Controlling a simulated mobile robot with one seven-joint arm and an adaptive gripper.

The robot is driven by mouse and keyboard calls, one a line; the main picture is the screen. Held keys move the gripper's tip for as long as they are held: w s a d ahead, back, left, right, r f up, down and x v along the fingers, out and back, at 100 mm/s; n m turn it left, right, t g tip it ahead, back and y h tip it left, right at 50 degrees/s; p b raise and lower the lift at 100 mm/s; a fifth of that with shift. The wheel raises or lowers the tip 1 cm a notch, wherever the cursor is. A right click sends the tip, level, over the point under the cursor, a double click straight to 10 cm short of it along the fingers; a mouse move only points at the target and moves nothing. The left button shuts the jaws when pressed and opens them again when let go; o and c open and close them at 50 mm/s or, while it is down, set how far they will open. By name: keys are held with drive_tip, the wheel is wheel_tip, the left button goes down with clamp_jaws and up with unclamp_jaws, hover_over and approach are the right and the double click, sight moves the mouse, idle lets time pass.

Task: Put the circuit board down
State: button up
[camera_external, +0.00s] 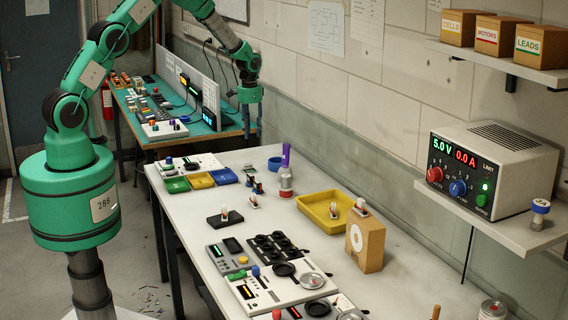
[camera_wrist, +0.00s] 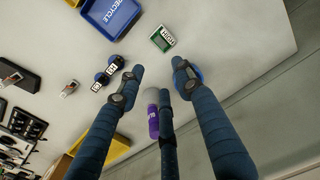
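My gripper (camera_wrist: 158,68) is open in the wrist view, its dark blue fingers spread with nothing seen held between them. In the external view my gripper (camera_external: 250,97) hangs high near the far end of the white bench. A small green piece with a white label (camera_wrist: 162,39) lies on the bench just beyond the fingertips in the wrist view. I cannot tell whether it is the circuit board. A purple-topped bottle (camera_external: 286,160) stands on the bench; its purple part (camera_wrist: 153,122) shows beside the middle finger.
A blue bin (camera_wrist: 108,18) marked RECYCLE, a blue round dish (camera_external: 274,163), a yellow tray (camera_external: 304,205) and a cardboard box (camera_external: 366,242) stand on the white bench (camera_external: 285,225). A wall shelf (camera_external: 500,215) holds a power supply. Small clear patches lie between things.

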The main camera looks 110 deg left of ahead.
drive_tip(key=w+d+r+m, duration=0.1)
drive_tip(key=w+d+r, duration=0.4)
drive_tip(key=d+r, duration=0.35)
drive_tip(key=w+d+r+m+t+y, duration=0.1)
drive_tip(key=w+d+r, duration=0.3)
drive_tip(key=d+r, duration=0.45)
drive_tip(key=w+d+r+m, duration=0.1)
drive_tip(key=w+d+r, duration=0.4)
drive_tip(key=d+r, duration=0.3)
drive_tip(key=s+d+r+m+t, duration=0.1)
drive_tip(key=d+r, duration=0.3)
drive_tip(key=d, duration=0.5)
drive_tip(key=s+d+r+m+t, duration=0.1)
drive_tip(key=d+r, duration=0.4)
drive_tip(key=d, duration=0.4)
drive_tip(key=s+d+r+m+t, duration=0.1)
drive_tip(key=s+d+r+m, duration=0.1)
drive_tip(key=s+d, duration=0.7)
drive_tip(key=s+d+r+m+t+h, duration=0.1)
drive_tip(key=s+d+r, duration=0.1)
drive_tip(key=s+d, duration=0.7)
drive_tip(key=d, duration=0.8)
drive_tip(key=shift+s+r+m+t, duration=0.15)
drive_tip(key=shift+r+m+t, duration=0.15)
drive_tip(key=shift+r+m, duration=0.1)
drive_tip(key=shift+f, duration=0.1)
wheel_tip(320, 180, down, 13)
drive_tip(key=b, duration=1.3)
